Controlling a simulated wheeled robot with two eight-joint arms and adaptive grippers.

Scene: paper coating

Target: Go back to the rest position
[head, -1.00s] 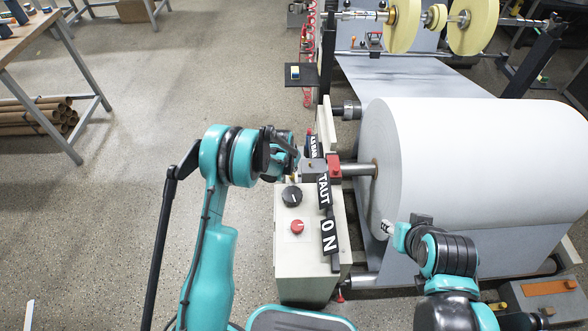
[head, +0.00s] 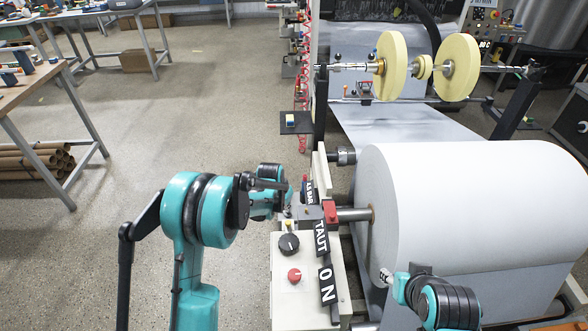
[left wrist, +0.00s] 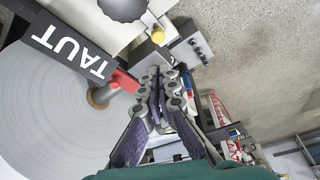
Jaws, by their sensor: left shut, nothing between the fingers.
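My left arm comes in from the left in the head view, with its wrist beside the control box (head: 290,262). My left gripper is mostly hidden there behind its own wrist. In the left wrist view my left gripper (left wrist: 160,84) is shut with nothing between its fingers. The fingers are in front of the red block (left wrist: 124,82) and the shaft end of the paper roll (left wrist: 50,112). Contact cannot be told.
The control box carries a black knob (head: 288,244), a red button (head: 294,275) and a TAUT label (head: 321,238). Yellow discs (head: 392,66) sit on a shaft at the back. A workbench (head: 35,80) stands at the left. The floor (head: 150,130) between is clear.

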